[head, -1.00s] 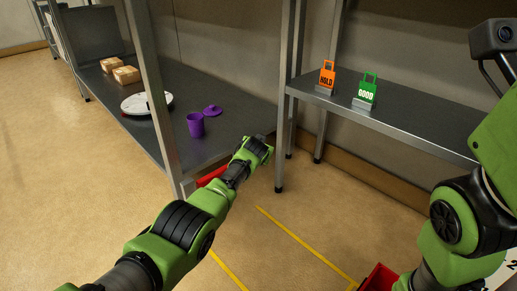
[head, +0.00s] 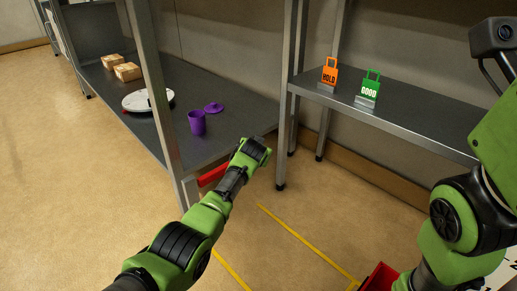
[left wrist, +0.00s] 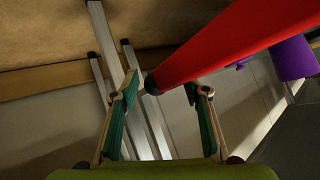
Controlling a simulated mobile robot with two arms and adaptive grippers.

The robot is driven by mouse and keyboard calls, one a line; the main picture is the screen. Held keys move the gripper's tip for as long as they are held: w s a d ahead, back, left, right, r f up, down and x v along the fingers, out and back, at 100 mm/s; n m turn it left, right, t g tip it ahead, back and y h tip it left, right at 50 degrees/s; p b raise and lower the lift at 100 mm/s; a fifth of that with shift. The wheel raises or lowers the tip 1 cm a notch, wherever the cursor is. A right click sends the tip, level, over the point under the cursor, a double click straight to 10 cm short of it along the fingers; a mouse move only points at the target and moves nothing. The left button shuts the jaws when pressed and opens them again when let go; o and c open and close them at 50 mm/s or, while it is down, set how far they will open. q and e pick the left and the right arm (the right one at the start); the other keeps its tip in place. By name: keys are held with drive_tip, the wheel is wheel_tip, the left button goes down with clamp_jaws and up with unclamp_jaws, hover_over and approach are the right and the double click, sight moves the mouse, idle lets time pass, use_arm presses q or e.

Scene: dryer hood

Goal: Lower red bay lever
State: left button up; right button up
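The red lever (head: 213,174) is a bar at the front corner of the left shelf unit, below its shelf, partly hidden behind my left arm in the head view. In the left wrist view the red lever (left wrist: 230,45) runs from the upper right down to a dark end cap. My left gripper (head: 262,147) is close to the lever. In the left wrist view my left gripper (left wrist: 160,95) is open, with the lever's capped end appearing between and above its two fingers. Contact cannot be told. My right arm is at the right of the head view; its gripper is out of view.
The left shelf (head: 222,140) bears a purple cup (head: 197,123), a purple lid (head: 213,108), a white round device (head: 140,101) and two boxes (head: 127,71). HOLD (head: 329,75) and GOOD (head: 369,88) signs stand on the right shelf. A red bin (head: 380,278) is on the floor.

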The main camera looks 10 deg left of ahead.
use_arm(q)
drive_tip(key=w+d+r+v, duration=0.1)
drive_tip(key=v, duration=0.9)
drive_tip(key=shift+s+d+r, duration=0.25)
drive_tip(key=shift+s+r, duration=0.05)
drive_tip(key=shift+s, duration=0.05)
